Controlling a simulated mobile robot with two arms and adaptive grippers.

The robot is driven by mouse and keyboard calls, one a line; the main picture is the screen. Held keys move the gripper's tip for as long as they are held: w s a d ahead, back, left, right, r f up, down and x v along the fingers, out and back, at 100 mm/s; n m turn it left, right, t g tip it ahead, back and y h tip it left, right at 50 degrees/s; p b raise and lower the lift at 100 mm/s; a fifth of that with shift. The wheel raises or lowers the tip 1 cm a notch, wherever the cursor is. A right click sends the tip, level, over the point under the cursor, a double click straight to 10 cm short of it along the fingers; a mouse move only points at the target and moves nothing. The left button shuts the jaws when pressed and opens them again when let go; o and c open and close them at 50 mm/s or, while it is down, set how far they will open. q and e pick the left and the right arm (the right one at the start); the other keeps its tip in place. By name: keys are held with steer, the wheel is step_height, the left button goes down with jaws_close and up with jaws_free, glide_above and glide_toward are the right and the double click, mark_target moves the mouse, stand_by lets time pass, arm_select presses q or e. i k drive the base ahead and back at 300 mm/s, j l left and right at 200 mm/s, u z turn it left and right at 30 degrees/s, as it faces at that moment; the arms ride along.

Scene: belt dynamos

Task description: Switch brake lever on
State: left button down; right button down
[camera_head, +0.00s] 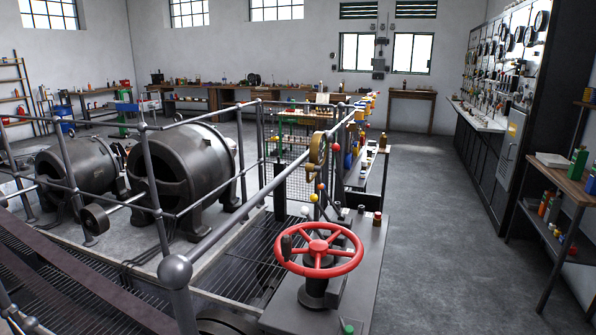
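No gripper of mine shows in the head view. A grey control bench (360,265) stands in the front middle, with a red handwheel (344,268) on a black post. Behind the handwheel are small ball knobs, including a yellow knob (313,198) and a white knob (304,211). A red ball (336,147) shows farther back, beside a brass-coloured wheel (318,150). I cannot tell which of these, if any, belongs to the brake lever, or how that lever is set.
A grey pipe railing (230,216) fences in dark dynamos (180,170) on the left. A wooden side table (562,184) and a gauge panel (505,65) stand on the right. The concrete floor (440,220) between bench and panel is clear.

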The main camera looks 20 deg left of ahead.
mark_target(335, 147)
steer(key=i+l+u, duration=0.2)
steer(key=i+u, duration=0.25)
steer(key=i+l+u, duration=0.2)
steer(key=u, duration=0.3)
steer(key=i+l, duration=0.25)
steer(key=l, duration=0.15)
steer(key=i+l+u, duration=0.1)
steer(key=l, duration=0.25)
steer(key=i+l, duration=0.35)
steer(key=i+l+u, duration=0.1)
steer(key=l, duration=0.35)
steer(key=i+l+u, duration=0.1)
steer(key=i+l, duration=0.2)
steer(key=l, duration=0.15)
steer(key=i+l, duration=0.2)
steer(key=l, duration=0.25)
steer(key=i+l+u, duration=0.1)
steer(key=l, duration=0.3)
steer(key=i+l, duration=0.25)
steer(key=l, duration=0.2)
